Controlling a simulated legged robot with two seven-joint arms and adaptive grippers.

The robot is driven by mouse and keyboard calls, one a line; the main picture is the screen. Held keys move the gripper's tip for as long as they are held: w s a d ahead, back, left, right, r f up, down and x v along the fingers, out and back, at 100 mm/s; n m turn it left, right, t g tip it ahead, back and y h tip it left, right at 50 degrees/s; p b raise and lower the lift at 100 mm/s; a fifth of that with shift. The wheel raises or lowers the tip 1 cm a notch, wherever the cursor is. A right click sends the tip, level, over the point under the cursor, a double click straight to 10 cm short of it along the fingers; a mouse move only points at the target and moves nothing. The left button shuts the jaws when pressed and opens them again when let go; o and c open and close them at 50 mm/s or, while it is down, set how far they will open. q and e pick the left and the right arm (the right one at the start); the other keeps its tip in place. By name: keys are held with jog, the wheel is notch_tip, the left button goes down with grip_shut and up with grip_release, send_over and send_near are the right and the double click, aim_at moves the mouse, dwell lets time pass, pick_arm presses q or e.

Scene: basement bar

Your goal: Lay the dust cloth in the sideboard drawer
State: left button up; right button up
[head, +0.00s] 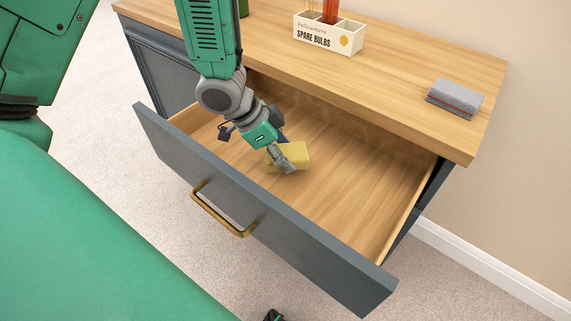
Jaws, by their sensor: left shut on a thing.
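The yellow dust cloth (293,154), a small folded block, is in the open sideboard drawer (340,190), toward its back left. My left gripper (284,158) reaches down into the drawer and is shut on the cloth; its fingers hide part of it. I cannot tell whether the cloth touches the drawer floor. The drawer is pulled well out and otherwise looks empty. A small dark and green piece at the bottom edge may be the tip of my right gripper (273,316); its jaws cannot be made out.
On the sideboard top (395,75) stand a white bulb box (328,37) marked "SPARE BULBS" and a grey folded item (455,97) near the right end. A brass handle (222,214) sticks out from the drawer front. Bare drawer floor lies right of the cloth.

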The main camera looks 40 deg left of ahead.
pick_arm(q)
notch_tip(320, 180, down, 3)
jog(key=shift+b, duration=0.55)
jog(key=shift+a+f, duration=0.15)
jog(key=shift+a, duration=0.25)
jog(key=o, duration=1.3)
jog(key=shift+c, duration=0.2)
jog(key=shift+d, duration=0.2)
jog(key=shift+d+r, duration=0.1)
jog(key=shift+r, duration=0.15)
jog(key=p+v, duration=0.5)
jog(key=v, duration=0.7)
